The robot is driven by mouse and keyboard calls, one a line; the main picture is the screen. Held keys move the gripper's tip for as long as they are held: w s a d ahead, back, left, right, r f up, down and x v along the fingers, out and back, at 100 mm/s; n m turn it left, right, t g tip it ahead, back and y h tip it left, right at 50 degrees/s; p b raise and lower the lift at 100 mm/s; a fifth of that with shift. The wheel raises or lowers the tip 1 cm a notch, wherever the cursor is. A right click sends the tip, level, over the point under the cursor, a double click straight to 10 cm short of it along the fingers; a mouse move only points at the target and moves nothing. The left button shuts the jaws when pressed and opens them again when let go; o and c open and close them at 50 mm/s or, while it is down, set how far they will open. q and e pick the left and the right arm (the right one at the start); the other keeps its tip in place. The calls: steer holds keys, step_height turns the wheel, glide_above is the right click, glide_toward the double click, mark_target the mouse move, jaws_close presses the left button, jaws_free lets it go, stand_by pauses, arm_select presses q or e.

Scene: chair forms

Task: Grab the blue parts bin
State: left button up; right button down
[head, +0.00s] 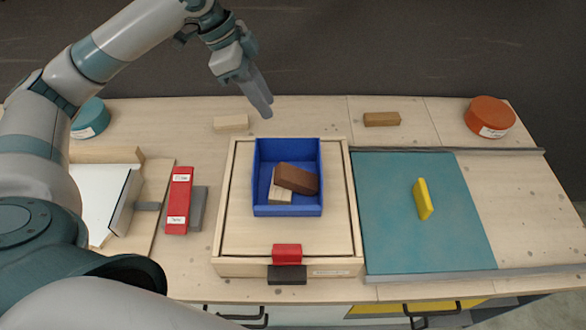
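The blue parts bin (288,211) is an open box on a light wooden box (240,235) in the middle of the bench. A dark brown block and a pale wooden block lie inside it. My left gripper (265,108) is in the air above the back of the bench, at the upper left of the bin and apart from it. Its fingers point down and overlap from this angle, so their gap does not show. I see nothing held in it. My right gripper is not in view.
A teal mat (400,240) with a yellow block (423,198) lies right of the wooden box. A red binder-like item (179,200) lies left. Small wooden blocks (381,119) and an orange round container (490,116) stand at the back.

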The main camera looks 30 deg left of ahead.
mark_target(286, 138)
arm_select(q)
steer(key=p+x, duration=0.3)
steer(key=x, duration=0.8)
steer(key=shift+s+d, duration=0.1)
steer(key=shift+s, duration=0.1)
steer(key=shift+w+d+f, duration=0.1)
steer(key=shift+d+f, duration=0.1)
steer(key=shift+f, duration=0.3)
steer(key=shift+d+f+p, duration=0.2)
steer(key=shift+f+p, duration=0.2)
steer(key=shift+p, duration=0.2)
steer(key=p+x, duration=0.1)
steer(key=x, duration=0.2)
steer(key=shift+p, duration=0.3)
steer(key=shift+w+d+f, duration=0.1)
steer(key=shift+w+f, duration=0.05)
steer(key=shift+f, duration=0.5)
steer(key=shift+f, duration=0.1)
